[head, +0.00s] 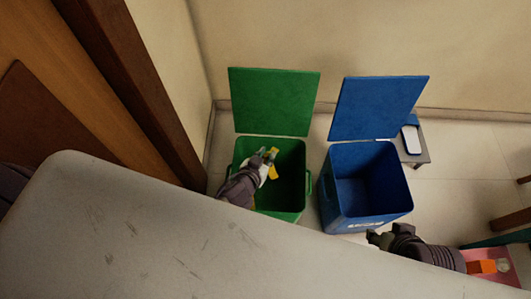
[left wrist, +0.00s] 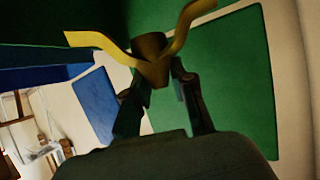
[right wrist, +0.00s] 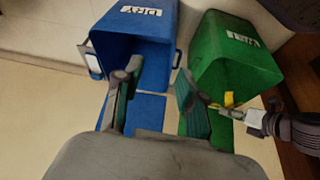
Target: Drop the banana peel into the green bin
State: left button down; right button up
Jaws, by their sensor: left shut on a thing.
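The yellow banana peel (head: 273,171) is held by my left gripper (head: 266,156) at the mouth of the open green bin (head: 308,187). In the left wrist view the peel (left wrist: 155,72) sits between the two fingertips, its ends spread out to both sides. The peel (right wrist: 229,99) also shows in the right wrist view beside the green bin (right wrist: 232,62). My right gripper (right wrist: 156,88) is open and empty; in the head view it is near the front of the blue bin, partly hidden by the counter edge.
The open blue bin (head: 397,190), labelled DRY, stands to the right of the green bin. A pale counter (head: 130,235) lies in the foreground. A small stand (head: 418,151) is behind the blue bin at right. A brown wooden frame (head: 145,90) is at left.

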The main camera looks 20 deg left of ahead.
aim_at(266, 161)
pick_arm(q)
jog(key=shift+f+b, duration=0.85)
jog(key=shift+f, duration=0.1)
jog(key=shift+f+b, duration=0.65)
jog(key=shift+f, duration=0.05)
pick_arm(e)
jog(key=w+a+r+t+y, duration=0.1)
jog(key=w+a+r+t, duration=0.1)
jog(key=w+r+t, duration=0.2)
jog(key=w+a+r+t+y, duration=0.1)
jog(key=w+r+t, duration=0.3)
jog(key=w, duration=0.4)
jog(key=shift+a+n+t, duration=0.3)
jog(key=shift+a+t, duration=0.1)
jog(key=shift+a, duration=0.35)
pick_arm(q)
jog(key=c, duration=0.9)
grip_release()
jog(key=shift+s, duration=0.1)
